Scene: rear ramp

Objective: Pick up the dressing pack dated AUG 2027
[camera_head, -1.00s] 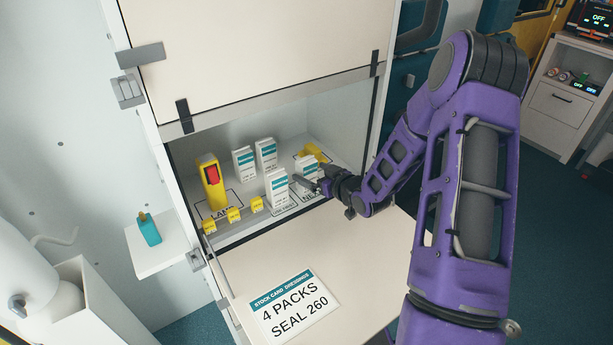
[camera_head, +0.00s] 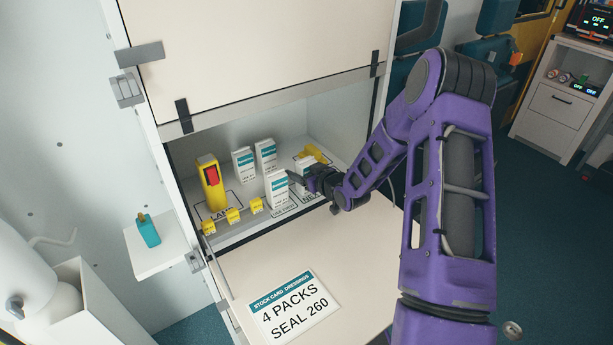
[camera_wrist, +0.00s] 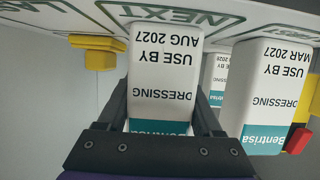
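The dressing pack marked AUG 2027 (camera_wrist: 164,75) is white with a teal band. It stands at the NEXT marking and shows upside down in the wrist view. In the head view this pack (camera_head: 303,164) is partly hidden by my gripper (camera_head: 296,181). In the wrist view, my gripper (camera_wrist: 162,98) has one finger on each side of the pack, with narrow gaps seeming to show, so it looks open around it. The pack marked MAR 2027 (camera_wrist: 272,85) stands beside it; in the head view this seems to be the front pack (camera_head: 278,190).
Two more packs (camera_head: 243,163) (camera_head: 265,154) stand farther back in the cabinet. A yellow lamp (camera_head: 211,188) with a red part is at the left. Small yellow pieces (camera_head: 233,215) line the front edge.

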